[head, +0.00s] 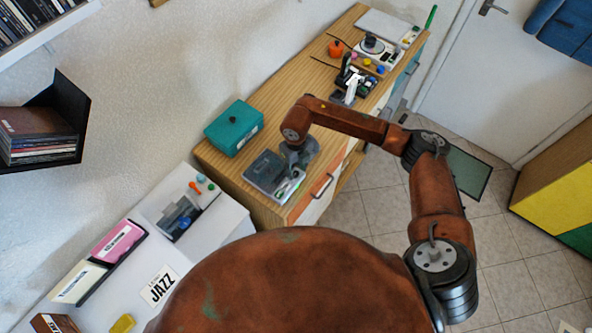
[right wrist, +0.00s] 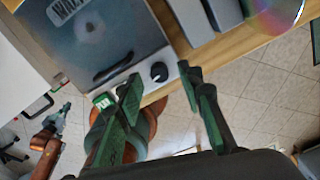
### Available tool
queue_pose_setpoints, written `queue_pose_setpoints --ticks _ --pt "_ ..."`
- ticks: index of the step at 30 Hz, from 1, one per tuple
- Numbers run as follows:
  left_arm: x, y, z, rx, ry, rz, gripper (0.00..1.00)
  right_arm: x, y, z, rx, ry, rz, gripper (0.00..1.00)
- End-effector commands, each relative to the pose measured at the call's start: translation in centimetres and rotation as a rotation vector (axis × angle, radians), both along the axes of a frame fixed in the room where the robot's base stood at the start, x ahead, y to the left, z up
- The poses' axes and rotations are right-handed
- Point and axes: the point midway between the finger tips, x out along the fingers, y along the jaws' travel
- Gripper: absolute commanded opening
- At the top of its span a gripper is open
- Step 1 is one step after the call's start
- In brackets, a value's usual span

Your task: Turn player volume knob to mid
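The player (right wrist: 100,45), a grey box with a dark top and a curved black handle or slot, fills the upper left of the right wrist view. Its round black knob (right wrist: 158,72) sits at the near corner on a pale panel. In the head view the player (head: 262,170) lies on the wooden cabinet. My right gripper (right wrist: 163,84) is open, its green-and-black fingers apart with the knob just beyond and between their tips. In the head view this gripper (head: 291,178) hangs over the player's right side and hides the knob. An orange arm, apparently my left, shows small; its gripper (right wrist: 60,113) is unclear.
A teal box (head: 235,127) stands behind the player on the cabinet (head: 285,100). Small items and a turntable (head: 375,48) crowd the cabinet's far end. A shiny disc (right wrist: 275,12) shows at the wrist view's top right. Tiled floor is open beside the cabinet.

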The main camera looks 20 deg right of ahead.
Motion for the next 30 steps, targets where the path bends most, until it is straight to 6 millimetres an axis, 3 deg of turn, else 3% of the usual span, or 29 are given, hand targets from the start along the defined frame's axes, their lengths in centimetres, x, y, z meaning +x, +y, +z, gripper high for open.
queue_pose_setpoints --ticks 4,13,27,30 --pt "-0.03 0.0 0.12 0.0 0.0 0.0 0.0 -0.02 0.01 -1.08 0.001 0.0 -0.001 0.34" --pt "-0.06 0.0 0.11 0.0 0.001 0.001 0.0 -0.01 0.02 -1.26 0.001 -0.001 0.0 0.34" --pt "-0.08 0.0 0.11 0.0 0.001 0.001 0.0 0.0 0.01 -1.23 0.001 -0.001 0.0 0.01" --pt "-0.08 0.0 0.11 0.0 0.001 0.001 0.0 -0.01 0.02 -1.23 0.001 -0.001 0.0 0.0"
